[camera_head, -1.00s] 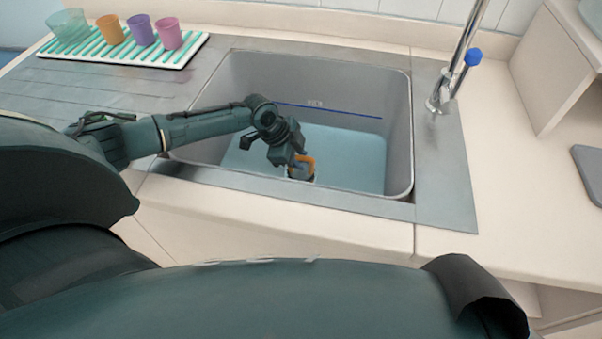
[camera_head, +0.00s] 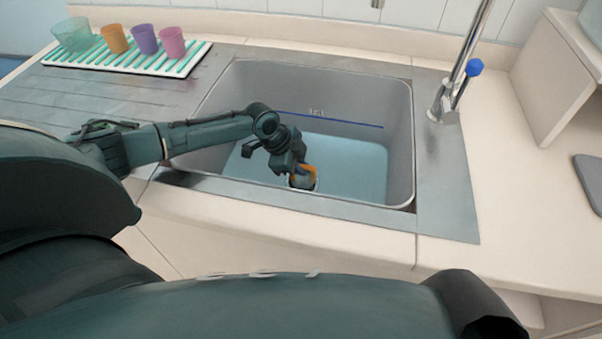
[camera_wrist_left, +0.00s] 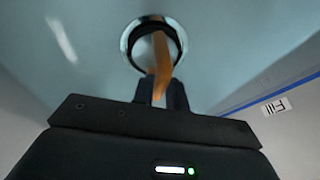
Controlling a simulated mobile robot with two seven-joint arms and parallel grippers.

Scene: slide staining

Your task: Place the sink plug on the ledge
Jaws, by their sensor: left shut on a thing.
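The sink plug (camera_head: 309,171) shows as an orange handle above a dark round part, low in the sink (camera_head: 405,130). My left gripper (camera_head: 301,170) reaches down into the sink and is shut on the plug's handle. In the left wrist view the orange handle (camera_wrist_left: 160,58) runs from between the fingertips (camera_wrist_left: 163,88) towards a round metal drain ring (camera_wrist_left: 131,40). I cannot tell whether the plug sits in the drain or just above it. The fingers hide part of the plug. Which surface is the ledge is not clear. My right gripper is not in view.
Pale blue water (camera_head: 350,165) appears to cover the sink floor. A tap (camera_head: 450,95) with a blue knob stands at the right. Several coloured cups stand on a striped drying rack (camera_head: 190,65) at the back left. The front counter (camera_head: 350,235) is clear.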

